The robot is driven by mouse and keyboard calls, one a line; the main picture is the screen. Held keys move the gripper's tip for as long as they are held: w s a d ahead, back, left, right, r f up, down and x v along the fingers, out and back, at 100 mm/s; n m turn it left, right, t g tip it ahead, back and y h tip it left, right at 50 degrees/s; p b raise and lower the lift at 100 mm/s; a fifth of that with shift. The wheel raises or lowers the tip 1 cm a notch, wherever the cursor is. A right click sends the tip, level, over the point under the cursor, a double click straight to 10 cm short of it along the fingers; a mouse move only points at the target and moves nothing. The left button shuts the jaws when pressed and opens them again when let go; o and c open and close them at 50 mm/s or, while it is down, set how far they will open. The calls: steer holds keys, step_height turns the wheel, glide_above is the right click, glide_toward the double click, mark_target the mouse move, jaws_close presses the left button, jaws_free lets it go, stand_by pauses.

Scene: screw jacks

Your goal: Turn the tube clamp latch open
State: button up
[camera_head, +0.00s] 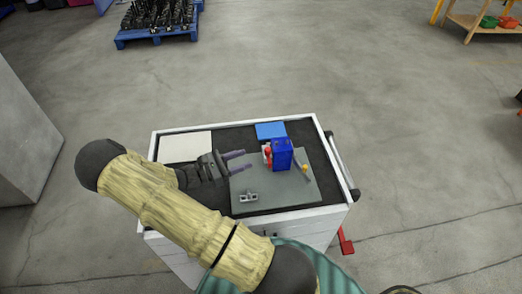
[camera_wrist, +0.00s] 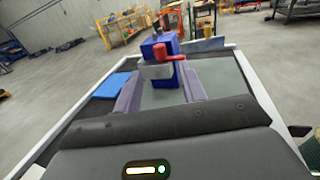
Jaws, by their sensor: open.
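A dark blue upright block (camera_head: 283,153) stands on a grey plate (camera_head: 290,193) on top of the cart. A red lever-like part (camera_head: 267,152), which looks like the clamp latch, sits on the block's left side. In the wrist view the red lever (camera_wrist: 162,47) lies across the blue block (camera_wrist: 152,36), above a light grey piece (camera_wrist: 157,72). My gripper (camera_head: 247,159) is open and empty, left of the red lever, its purple fingers pointing at it. In the wrist view the block and lever appear between and beyond the fingertips (camera_wrist: 160,84). The lever looks apart from the fingers.
A small grey bracket (camera_head: 248,197) sits on the plate's front left. A yellow knob (camera_head: 305,167) is right of the block. A blue pad (camera_head: 271,130) lies behind, and a pale sheet (camera_head: 185,147) at the back left. A raised white rim (camera_head: 229,123) edges the cart.

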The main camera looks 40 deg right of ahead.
mark_target(265, 152)
steer(key=p+x, duration=0.1)
steer(key=x, duration=0.6)
steer(key=shift+d+p, duration=0.2)
steer(key=shift+p, duration=0.2)
jaws_close()
